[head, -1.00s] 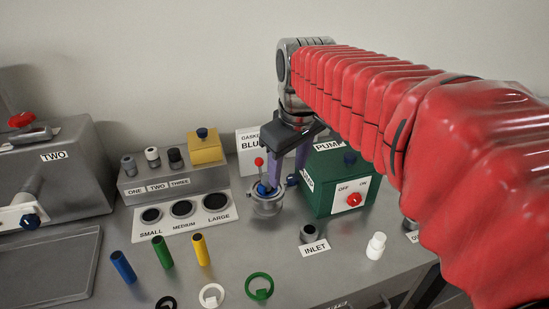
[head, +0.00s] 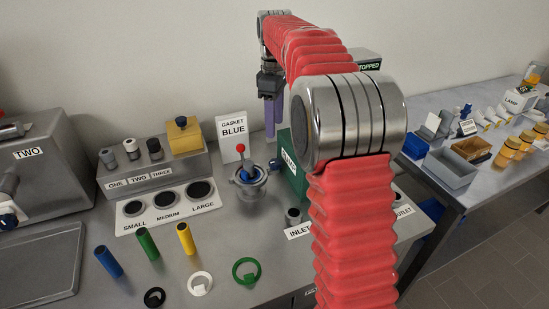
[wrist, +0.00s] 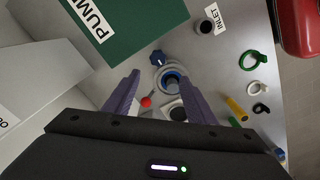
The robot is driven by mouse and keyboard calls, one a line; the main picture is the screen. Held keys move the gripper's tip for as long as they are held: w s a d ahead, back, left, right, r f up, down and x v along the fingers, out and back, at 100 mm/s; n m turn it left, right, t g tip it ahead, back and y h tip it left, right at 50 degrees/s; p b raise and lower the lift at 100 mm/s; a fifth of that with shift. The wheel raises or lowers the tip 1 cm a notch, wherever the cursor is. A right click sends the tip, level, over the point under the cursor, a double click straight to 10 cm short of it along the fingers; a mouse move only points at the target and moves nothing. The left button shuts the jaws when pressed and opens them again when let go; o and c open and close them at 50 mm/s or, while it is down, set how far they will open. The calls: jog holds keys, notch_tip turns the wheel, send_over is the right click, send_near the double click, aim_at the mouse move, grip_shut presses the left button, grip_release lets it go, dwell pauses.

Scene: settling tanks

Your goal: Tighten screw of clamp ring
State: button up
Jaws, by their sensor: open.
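The clamp ring (head: 251,192) is a metal ring around the top of a small metal housing, with a blue part inside. Its screw has a dark blue knob (head: 275,165) on the right side, in front of the green pump box. In the wrist view the ring (wrist: 171,82) and the blue screw knob (wrist: 159,59) lie below and beyond the fingers. A red ball (head: 240,147) tops a thin lever at the housing. My gripper (head: 270,122) has purple fingers, open and empty, pointing down above and behind the housing. In the wrist view its fingers (wrist: 161,80) are spread apart.
The green pump box (head: 295,172) stands close right of the ring, partly hidden by my arm. A "GASKET BLUE" sign (head: 232,127) stands behind. Coloured cylinders and gaskets, including a green one (head: 246,271), lie in front. A second table with bins stands right.

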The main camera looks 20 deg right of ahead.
aim_at(275, 161)
jog(key=shift+w+d+f, duration=0.25)
jog(key=shift+w, duration=0.05)
notch_tip(275, 161, down, 14)
jog(key=shift+r, duration=0.1)
dwell(0.8)
jog(key=shift+c, duration=0.5)
jog(key=c, duration=0.9)
